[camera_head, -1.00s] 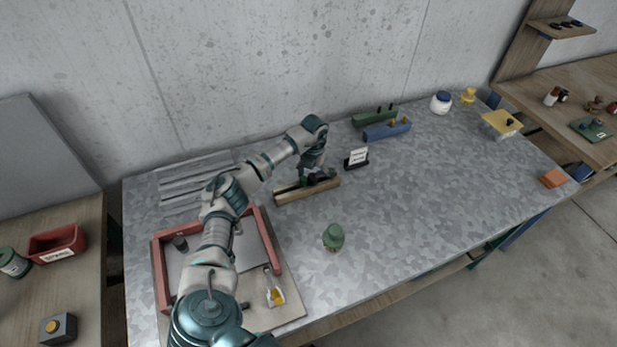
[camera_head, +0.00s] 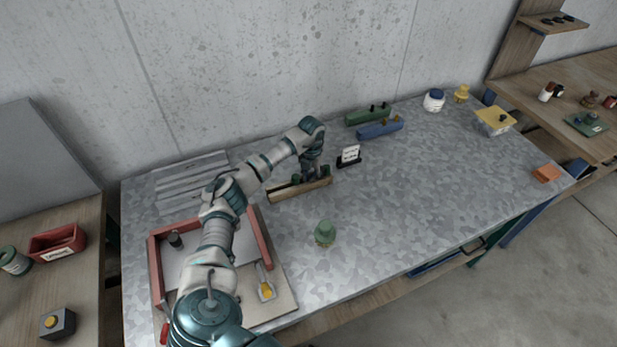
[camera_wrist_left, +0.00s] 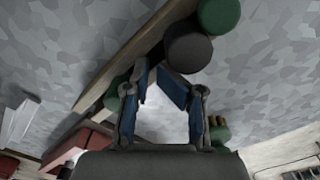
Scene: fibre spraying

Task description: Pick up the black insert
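A wooden holder (camera_head: 285,194) stands on the metal table with short green and dark cylinders in it. The black insert (camera_wrist_left: 188,47) shows in the left wrist view as a dark round end beside a green cylinder (camera_wrist_left: 218,14); another green cylinder (camera_wrist_left: 112,95) is at left. My left gripper (camera_head: 311,172) is low over the holder. In the wrist view its blue-padded fingers (camera_wrist_left: 155,78) are apart with nothing held between them, and the black insert is just past their tips. Contact cannot be told. My right gripper is not in view.
A small sign (camera_head: 350,156) stands right of the holder, and a green bottle-like piece (camera_head: 325,233) stands in front. A red-edged tray (camera_head: 157,268) lies under my left arm. Green (camera_head: 366,116) and blue (camera_head: 380,129) blocks are behind. The table's right middle is clear.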

